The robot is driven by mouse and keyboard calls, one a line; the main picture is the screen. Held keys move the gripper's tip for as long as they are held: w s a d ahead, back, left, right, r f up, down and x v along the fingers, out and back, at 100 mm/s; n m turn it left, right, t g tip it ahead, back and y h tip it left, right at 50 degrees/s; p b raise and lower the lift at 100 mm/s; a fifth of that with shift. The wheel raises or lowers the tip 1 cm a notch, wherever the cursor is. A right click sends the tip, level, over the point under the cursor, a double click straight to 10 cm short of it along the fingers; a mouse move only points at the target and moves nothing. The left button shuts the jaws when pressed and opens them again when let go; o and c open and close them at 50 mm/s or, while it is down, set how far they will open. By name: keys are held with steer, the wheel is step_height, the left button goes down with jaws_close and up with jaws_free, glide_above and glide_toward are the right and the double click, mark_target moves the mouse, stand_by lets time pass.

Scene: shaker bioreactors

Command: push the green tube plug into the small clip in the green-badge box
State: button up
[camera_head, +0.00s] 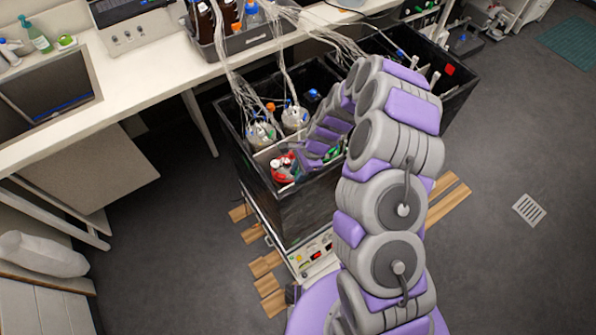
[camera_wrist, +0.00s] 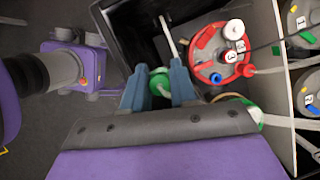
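My gripper (camera_wrist: 160,76) has its two blue-grey fingers on either side of the green tube plug (camera_wrist: 160,85) in the wrist view. The fingers appear to touch it on both sides. A pale rod or tube runs up from near the plug. In the head view my gripper (camera_head: 312,152) is down inside the near black box (camera_head: 300,205), and the plug cannot be told apart there. I cannot make out the small clip. No green badge is clearly visible on the near box; my arm covers part of it.
A red-lidded vessel (camera_wrist: 222,52) stands close right of the plug, beside a pale divider (camera_wrist: 277,90). A green-capped part (camera_wrist: 250,112) lies below it. White-topped vessels (camera_head: 295,117) with hanging tubes fill the box's far side. A second black box (camera_head: 455,95) with a red badge stands right.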

steer(key=o, duration=0.6)
steer(key=shift+a, duration=0.1)
steer(key=shift+c, duration=0.2)
steer(key=p+v, duration=0.2)
steer(key=v, duration=1.5)
steer(key=shift+w+r, duration=0.15)
steer(key=s+d+r+n+h, duration=0.2)
steer(key=s+r+n, duration=0.6)
steer(key=s+r, duration=0.55)
steer(key=s+d+r+n+h, duration=0.1)
steer(key=s+d+n, duration=0.2)
steer(key=s, duration=0.7)
steer(key=s+d+r+n+h+b, duration=0.1)
steer(key=s+d+n, duration=0.2)
steer(key=s, duration=0.8)
steer(key=shift+d+r, duration=0.2)
steer(key=shift+r, duration=0.2)
